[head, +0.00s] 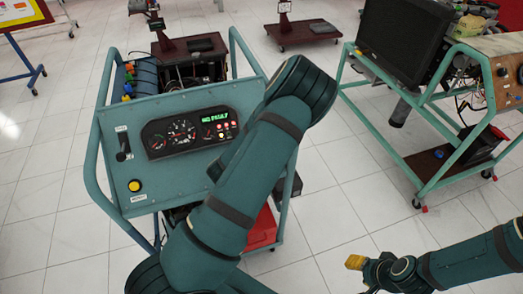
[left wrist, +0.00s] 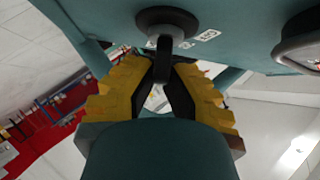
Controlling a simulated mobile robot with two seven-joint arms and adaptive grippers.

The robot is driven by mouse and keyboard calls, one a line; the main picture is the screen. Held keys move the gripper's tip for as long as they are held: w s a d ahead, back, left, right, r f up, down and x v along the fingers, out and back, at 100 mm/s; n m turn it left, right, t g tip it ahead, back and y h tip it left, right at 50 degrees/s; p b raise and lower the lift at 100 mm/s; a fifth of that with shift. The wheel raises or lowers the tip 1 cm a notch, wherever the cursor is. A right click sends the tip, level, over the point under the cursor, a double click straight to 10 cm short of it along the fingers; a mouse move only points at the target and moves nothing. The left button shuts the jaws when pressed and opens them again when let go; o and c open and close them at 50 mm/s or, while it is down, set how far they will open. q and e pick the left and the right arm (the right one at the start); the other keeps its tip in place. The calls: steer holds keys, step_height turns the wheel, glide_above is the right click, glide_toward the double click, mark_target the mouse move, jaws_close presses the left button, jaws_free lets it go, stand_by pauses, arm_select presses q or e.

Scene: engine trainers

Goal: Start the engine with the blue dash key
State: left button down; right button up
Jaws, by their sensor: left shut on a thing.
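The teal dash panel (head: 185,150) of the engine trainer stands left of centre in the head view, with a lit gauge cluster (head: 190,132). In the left wrist view my left gripper (left wrist: 163,72), with yellow stepped fingers, is shut on a black key (left wrist: 164,58) that sticks out of a round black switch (left wrist: 167,22) on the panel. No blue shows on the key. In the head view the left gripper and this switch are hidden behind my large teal arm. My right gripper (head: 362,264) is at lower right, away from the panel; its jaws are unclear.
A black lever (head: 123,143) and a yellow button (head: 135,185) are on the panel's left side. A second trainer with a black screen (head: 402,38) stands at right. A dark red stand (head: 303,33) is behind. Tiled floor between the trainers is clear.

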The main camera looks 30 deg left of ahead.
arm_select(q)
steer(key=c, duration=1)
jaws_free()
steer(key=shift+w, duration=0.1)
steer(key=v, duration=0.7)
steer(key=shift+s+r, duration=0.1)
steer(key=shift+s, duration=0.15)
steer(key=s+d+f+n+g, duration=0.4)
steer(key=d+f+n+g, duration=0.3)
steer(key=f, duration=0.6)
steer(key=s+d+n+g+h, duration=0.1)
steer(key=s+d, duration=0.1)
steer(key=d, duration=0.2)
steer(key=s+d+n+g+h, duration=0.1)
steer(key=d+n, duration=0.1)
steer(key=d, duration=0.3)
steer(key=s+d+n+g+h+b, duration=0.1)
steer(key=s+d+n+g, duration=0.1)
steer(key=d, duration=0.3)
steer(key=shift+s+d+f, duration=0.1)
steer(key=shift+s+f, duration=0.25)
